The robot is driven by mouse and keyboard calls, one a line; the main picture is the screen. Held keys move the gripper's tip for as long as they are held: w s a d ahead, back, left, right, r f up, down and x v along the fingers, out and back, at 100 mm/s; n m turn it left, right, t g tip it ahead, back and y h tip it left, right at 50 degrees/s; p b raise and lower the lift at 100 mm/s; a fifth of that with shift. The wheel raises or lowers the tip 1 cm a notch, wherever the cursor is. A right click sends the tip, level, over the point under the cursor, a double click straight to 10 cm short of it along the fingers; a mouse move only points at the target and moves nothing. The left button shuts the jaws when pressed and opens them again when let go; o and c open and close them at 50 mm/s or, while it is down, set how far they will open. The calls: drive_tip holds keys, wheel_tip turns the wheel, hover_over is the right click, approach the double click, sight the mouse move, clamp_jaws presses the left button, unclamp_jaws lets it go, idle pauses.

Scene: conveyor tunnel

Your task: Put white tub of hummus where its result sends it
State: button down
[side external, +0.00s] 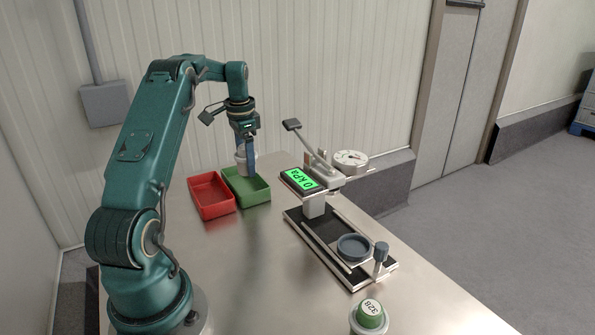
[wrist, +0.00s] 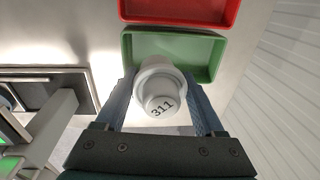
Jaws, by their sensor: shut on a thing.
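My gripper (side external: 245,158) is shut on a white tub (wrist: 160,90) with the number 311 on its end. In the side external view the tub (side external: 241,154) hangs above the green tray (side external: 249,187). In the wrist view it overlaps the near edge of the green tray (wrist: 205,52). The red tray (side external: 211,196) lies left of the green one and also shows at the top of the wrist view (wrist: 190,8). Both trays look empty where I can see inside. The tester's green display (side external: 302,182) reads 0 kPa.
The tester, with a round dial (side external: 350,160), a lever (side external: 305,140) and a dark round cup (side external: 353,248), stands right of the trays. A green-topped tub marked 328 (side external: 369,317) stands at the table's front. The middle of the steel table (side external: 250,265) is clear.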

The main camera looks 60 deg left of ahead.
drive_tip(key=shift+f, duration=3.1)
unclamp_jaws()
drive_tip(key=shift+f, duration=0.15)
